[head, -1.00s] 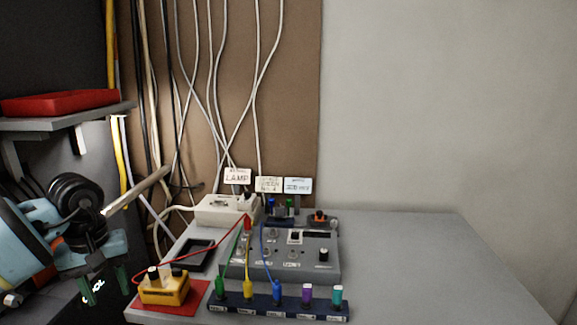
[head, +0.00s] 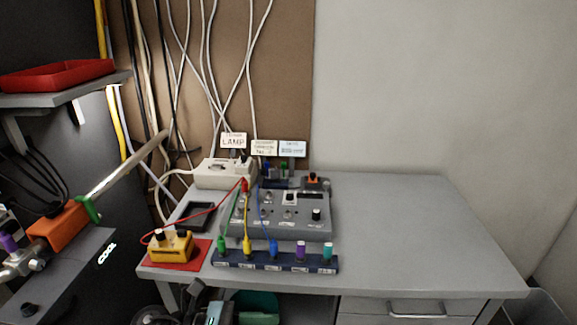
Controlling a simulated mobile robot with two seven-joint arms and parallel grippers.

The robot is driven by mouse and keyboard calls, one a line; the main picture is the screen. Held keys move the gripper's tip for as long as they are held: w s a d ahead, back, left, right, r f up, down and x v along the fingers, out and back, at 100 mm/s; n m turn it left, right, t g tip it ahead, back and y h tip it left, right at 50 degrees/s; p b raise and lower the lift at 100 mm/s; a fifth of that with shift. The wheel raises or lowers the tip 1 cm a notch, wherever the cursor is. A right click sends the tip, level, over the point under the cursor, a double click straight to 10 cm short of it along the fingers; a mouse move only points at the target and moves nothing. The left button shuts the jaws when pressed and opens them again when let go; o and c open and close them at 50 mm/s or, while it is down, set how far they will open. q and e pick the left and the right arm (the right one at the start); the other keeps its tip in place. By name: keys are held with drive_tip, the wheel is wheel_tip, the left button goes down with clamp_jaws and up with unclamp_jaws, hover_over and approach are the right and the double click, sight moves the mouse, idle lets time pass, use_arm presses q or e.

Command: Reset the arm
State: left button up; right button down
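Parts of my arm, blue-grey and black with green bits, show at the bottom edge below the table front. My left gripper (head: 212,312) seems to be among them, cut off by the frame, and I cannot make out its finger gap. It is apart from the things on the table. My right gripper is not in view. On the grey table (head: 420,235) stands a grey control box (head: 285,228) with knobs. In front of it is a dark blue strip (head: 320,264) with several coloured plugs. A yellow box (head: 170,249) sits on a red mat (head: 202,252) at the front left.
A white power strip (head: 212,174) and label cards (head: 233,141) stand at the back. An orange device (head: 58,231) with a metal rod is at the left, below a shelf with a red tray (head: 57,75). The table's right side is clear. A drawer (head: 400,307) is below.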

use_arm(q)
drive_tip(key=s+a+f+m+t+y+p, duration=0.2)
drive_tip(key=s+a+f+m+y, duration=0.3)
drive_tip(key=s+m, duration=0.3)
drive_tip(key=s+a+f+m+t+y+p, duration=0.1)
drive_tip(key=s+a+f+m+t+y, duration=0.2)
drive_tip(key=s+a+f+m+y, duration=0.2)
drive_tip(key=s+a+f+m+t+y+p, duration=0.2)
drive_tip(key=s+a+f+m+y, duration=0.3)
drive_tip(key=s+f+m, duration=0.3)
drive_tip(key=s+m, duration=0.3)
drive_tip(key=s, duration=0.1)
drive_tip(key=shift+s+a+f+t+y+p, duration=0.3)
drive_tip(key=shift+s+a+f+t+p, duration=0.05)
drive_tip(key=shift+s+f+t, duration=0.05)
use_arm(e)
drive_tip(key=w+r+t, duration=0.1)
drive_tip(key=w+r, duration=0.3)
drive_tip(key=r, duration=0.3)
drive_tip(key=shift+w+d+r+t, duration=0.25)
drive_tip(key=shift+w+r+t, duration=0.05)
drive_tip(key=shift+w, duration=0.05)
use_arm(q)
drive_tip(key=shift+c, duration=0.8)
drive_tip(key=shift+s+a, duration=0.1)
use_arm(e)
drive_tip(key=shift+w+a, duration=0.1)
